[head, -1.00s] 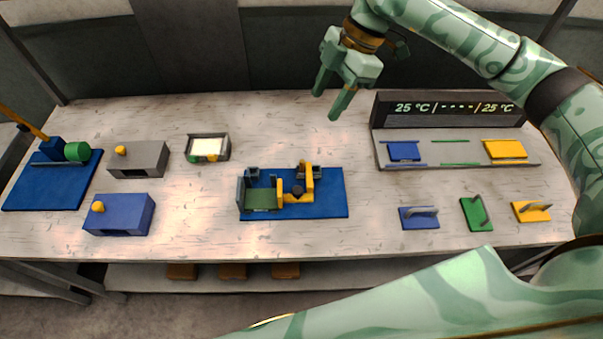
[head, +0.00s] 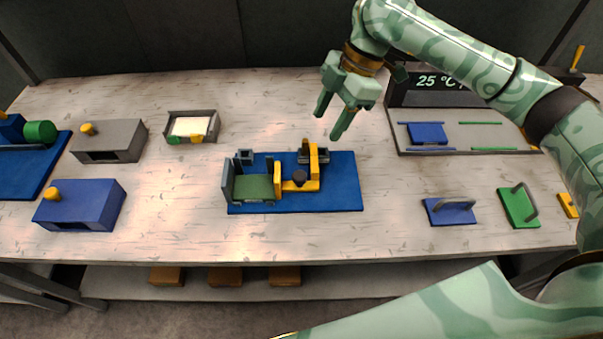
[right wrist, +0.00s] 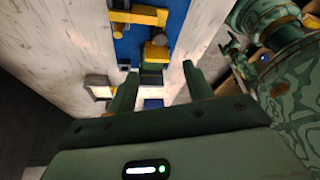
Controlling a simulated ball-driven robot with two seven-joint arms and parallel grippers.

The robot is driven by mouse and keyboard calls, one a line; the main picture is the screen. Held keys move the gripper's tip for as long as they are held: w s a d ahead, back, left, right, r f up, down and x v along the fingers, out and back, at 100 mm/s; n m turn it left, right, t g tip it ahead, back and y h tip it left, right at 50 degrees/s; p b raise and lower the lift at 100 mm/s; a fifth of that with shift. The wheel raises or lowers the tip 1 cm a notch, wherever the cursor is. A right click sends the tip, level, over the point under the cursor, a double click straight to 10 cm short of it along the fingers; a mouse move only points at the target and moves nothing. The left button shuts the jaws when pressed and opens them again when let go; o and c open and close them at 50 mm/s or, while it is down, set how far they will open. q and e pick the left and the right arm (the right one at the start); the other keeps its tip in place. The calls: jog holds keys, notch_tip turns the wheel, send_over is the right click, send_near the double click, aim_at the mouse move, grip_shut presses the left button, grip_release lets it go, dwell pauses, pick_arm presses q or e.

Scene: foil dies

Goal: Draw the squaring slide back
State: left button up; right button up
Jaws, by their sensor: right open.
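A blue base plate (head: 340,190) lies at the middle of the table and bears a fixture. On it are a green block (head: 253,187) beside a grey upright plate, and a yellow slide-like part (head: 300,186) with a dark round knob. I cannot tell for certain which part is the squaring slide. My right gripper (head: 327,126) is open and empty, above the table behind the fixture and apart from it. In the right wrist view its fingers (right wrist: 159,75) point toward the fixture, where yellow parts (right wrist: 157,51) show on blue. My left gripper is not in view.
A grey box (head: 110,142), a blue box (head: 80,204) and a small tray (head: 190,138) stand at left. A display (head: 435,93) and a grey rack (head: 465,136) are at back right. Handled blue (head: 451,212) and green (head: 519,206) plates lie at front right.

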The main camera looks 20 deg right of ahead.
aim_at(300, 175)
jog(key=b+x, duration=0.5)
jog(key=x, duration=1)
jog(key=shift+s, duration=0.1)
